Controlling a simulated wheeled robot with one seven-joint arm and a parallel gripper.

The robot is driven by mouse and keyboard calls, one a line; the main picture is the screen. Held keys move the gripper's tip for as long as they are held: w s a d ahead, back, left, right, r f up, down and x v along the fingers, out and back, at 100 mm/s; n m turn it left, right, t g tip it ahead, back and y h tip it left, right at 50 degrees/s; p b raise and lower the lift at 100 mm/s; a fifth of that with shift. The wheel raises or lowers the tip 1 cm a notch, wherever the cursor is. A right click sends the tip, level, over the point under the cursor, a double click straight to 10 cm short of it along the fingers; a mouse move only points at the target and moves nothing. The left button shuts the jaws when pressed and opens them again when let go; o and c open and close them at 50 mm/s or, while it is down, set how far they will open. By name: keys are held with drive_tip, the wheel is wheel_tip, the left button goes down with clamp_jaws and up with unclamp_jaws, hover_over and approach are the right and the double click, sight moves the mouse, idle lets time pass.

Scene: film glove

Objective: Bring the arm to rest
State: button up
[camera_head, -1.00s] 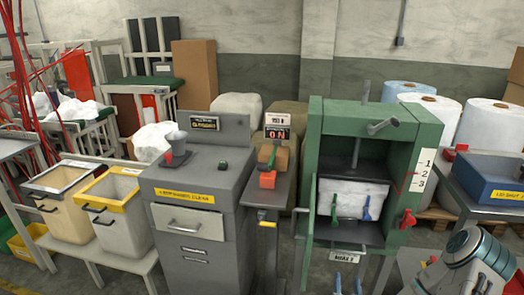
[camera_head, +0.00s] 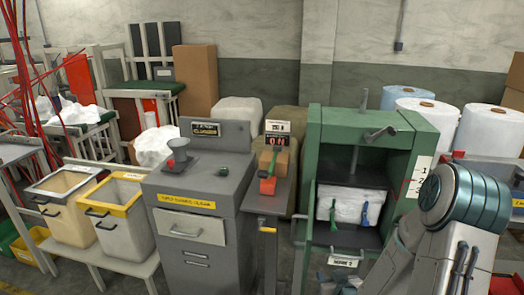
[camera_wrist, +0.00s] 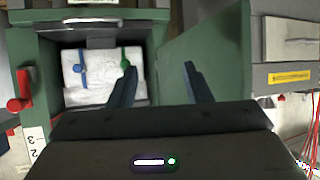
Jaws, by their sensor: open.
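My arm (camera_head: 455,220) rises at the lower right of the head view, bent, in front of the right side of the green press. My gripper (camera_wrist: 158,80) shows in the wrist view with its two dark blue fingers spread apart and nothing between them. It points toward the open front of the green press (camera_head: 314,150), apart from it. A white wrapped bale (camera_head: 341,203) sits inside the press, with a green clip (camera_head: 332,212) and a blue clip (camera_head: 364,214) on its front.
The press door (camera_wrist: 205,62) stands open beside my fingers in the wrist view. A red handle (camera_wrist: 20,91) sticks out from the press's other side. A grey cabinet (camera_head: 195,200) stands left of the press. White rolls (camera_head: 478,130) stand behind my arm.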

drive_tip(key=s+a+r+g+h+p, duration=0.1)
drive_tip(key=s+r+g+p, duration=0.2)
drive_tip(key=r, duration=0.5)
drive_tip(key=s+a+r+g+h, duration=0.1)
drive_tip(key=s+r+g, duration=0.2)
drive_tip(key=s+r, duration=0.35)
drive_tip(key=s+a+r+m+g+p, duration=0.1)
drive_tip(key=s+a+r+g+p, duration=0.1)
drive_tip(key=s+r, duration=0.9)
drive_tip(key=shift+s+a+r+m+g+y, duration=0.15)
drive_tip(key=shift+s+a+m+g+y, duration=0.2)
drive_tip(key=shift+s+a+g, duration=0.35)
drive_tip(key=shift+d, duration=0.1)
